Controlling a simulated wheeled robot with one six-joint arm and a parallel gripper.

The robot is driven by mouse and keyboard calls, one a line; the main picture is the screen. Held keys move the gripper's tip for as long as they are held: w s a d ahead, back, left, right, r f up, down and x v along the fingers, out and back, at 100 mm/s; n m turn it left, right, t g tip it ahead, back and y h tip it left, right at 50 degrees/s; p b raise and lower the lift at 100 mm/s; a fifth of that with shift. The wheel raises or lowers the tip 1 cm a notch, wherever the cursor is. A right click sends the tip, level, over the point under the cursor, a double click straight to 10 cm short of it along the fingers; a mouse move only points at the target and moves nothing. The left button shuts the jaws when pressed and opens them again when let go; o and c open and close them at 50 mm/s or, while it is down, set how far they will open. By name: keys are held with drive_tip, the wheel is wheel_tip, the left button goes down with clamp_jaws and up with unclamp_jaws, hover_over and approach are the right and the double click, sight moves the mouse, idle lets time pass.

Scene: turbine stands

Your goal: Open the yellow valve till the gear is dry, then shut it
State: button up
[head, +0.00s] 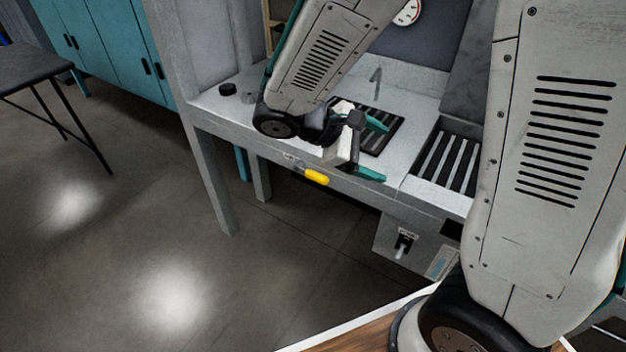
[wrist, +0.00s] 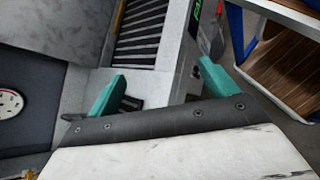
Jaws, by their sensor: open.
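The yellow valve handle (head: 317,177) sticks out from the front edge of the grey bench (head: 220,112) in the head view. It lies roughly sideways, pointing right. My gripper (head: 374,148) is open and empty over the bench, to the right of and above the handle in the picture, apart from it. Its teal fingers also show wide apart in the wrist view (wrist: 160,76), with nothing between them. The valve is not visible in the wrist view. I cannot make out a gear; my arm hides part of the bench top.
A dark grated basin (head: 385,137) lies under my gripper, with a grey tap (head: 376,80) behind it. A slatted tray (head: 447,163) is to the right. A small black round part (head: 228,89) stands at the bench's left. A panel with a white lever (head: 402,247) hangs below.

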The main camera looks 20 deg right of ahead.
drive_tip(key=w+a+f+n+t+h, duration=0.4)
drive_tip(key=w+a+f+n+t, duration=0.2)
drive_tip(key=w+f+n, duration=0.3)
drive_tip(key=n+t, duration=0.7)
approach(314, 179)
drive_tip(key=x, duration=0.3)
drive_tip(key=shift+y, duration=0.4)
drive_tip(key=x, duration=0.6)
drive_tip(key=shift+d+r, duration=0.25)
drive_tip(key=shift+d, duration=0.05)
drive_tip(key=c, duration=1.4)
drive_tip(key=shift+a+m, duration=0.1)
drive_tip(key=shift+m, duration=0.2)
